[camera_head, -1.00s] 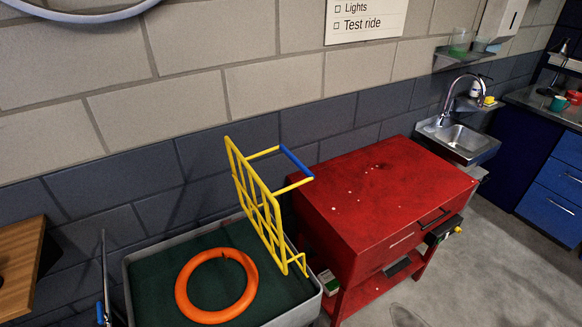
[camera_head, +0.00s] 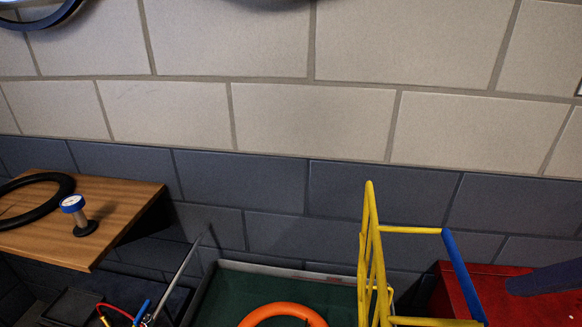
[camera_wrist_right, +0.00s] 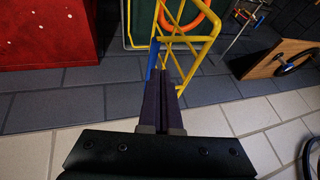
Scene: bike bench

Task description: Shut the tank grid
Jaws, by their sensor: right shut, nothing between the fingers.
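The yellow tank grid (camera_head: 376,270) stands raised, close to upright, at the right side of the grey tank (camera_head: 330,277) with its dark green inside. A yellow frame with a blue handle bar (camera_head: 462,277) sticks out from the grid to the right. An orange ring (camera_head: 284,314) shows partly in the tank. My right gripper (camera_head: 512,284) is shut and empty, just right of the blue bar. In the right wrist view its dark fingers (camera_wrist_right: 172,80) point at the grid (camera_wrist_right: 190,42), beside the blue bar (camera_wrist_right: 154,56); contact cannot be told. My left gripper is out of view.
A red cabinet (camera_head: 436,297) stands right of the tank. At left, a wooden shelf (camera_head: 130,204) holds a black ring (camera_head: 66,184) and a blue-topped gauge (camera_head: 74,205). A thin grey rod (camera_head: 185,265) rises left of the tank. The wall is close behind.

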